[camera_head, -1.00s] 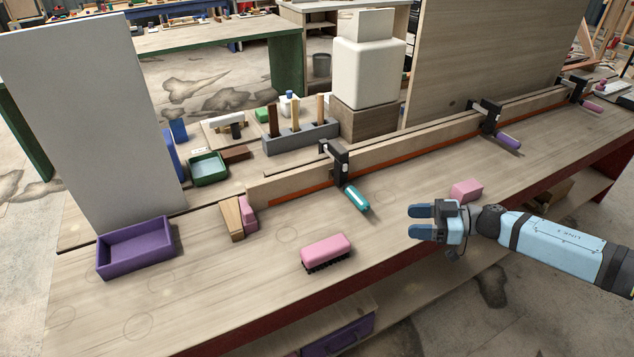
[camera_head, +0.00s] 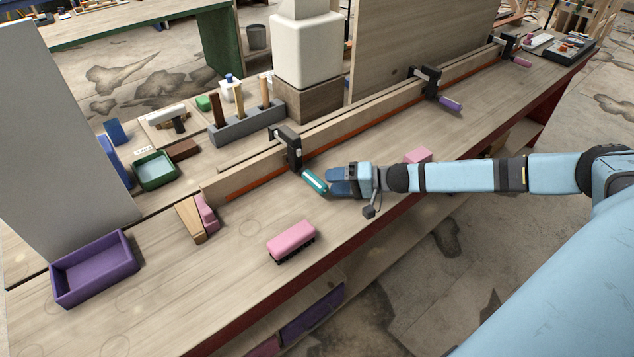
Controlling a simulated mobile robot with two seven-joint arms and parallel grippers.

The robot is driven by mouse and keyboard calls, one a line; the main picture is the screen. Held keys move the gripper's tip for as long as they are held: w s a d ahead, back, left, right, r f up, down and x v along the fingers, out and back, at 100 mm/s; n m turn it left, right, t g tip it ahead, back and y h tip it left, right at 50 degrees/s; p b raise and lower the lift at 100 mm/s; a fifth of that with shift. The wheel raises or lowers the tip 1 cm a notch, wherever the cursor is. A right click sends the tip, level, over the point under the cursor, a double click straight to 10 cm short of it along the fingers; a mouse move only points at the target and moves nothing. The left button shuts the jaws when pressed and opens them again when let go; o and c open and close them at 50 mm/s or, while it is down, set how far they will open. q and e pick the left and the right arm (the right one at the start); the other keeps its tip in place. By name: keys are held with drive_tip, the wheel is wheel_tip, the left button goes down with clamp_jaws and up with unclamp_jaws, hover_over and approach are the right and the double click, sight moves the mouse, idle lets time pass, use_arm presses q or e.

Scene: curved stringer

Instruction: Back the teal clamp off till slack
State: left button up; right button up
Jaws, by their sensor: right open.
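The teal clamp is a black bar clamp (camera_head: 292,150) with a teal handle (camera_head: 314,181), set on the long wooden strip (camera_head: 250,171) with an orange lower edge. The handle slants down to the right over the bench top. My right gripper (camera_head: 332,182) comes in from the right with its blue fingers open, right at the free end of the handle. Whether the fingers touch the handle or reach around it I cannot tell. My left gripper is not in view.
A pink brush (camera_head: 291,240) lies in front, and a pink block (camera_head: 418,156) sits behind my right arm. A purple tray (camera_head: 95,268) is at left. Bare bench top lies around the brush.

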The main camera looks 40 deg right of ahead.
sight(318, 183)
drive_tip(key=shift+x, duration=2.45)
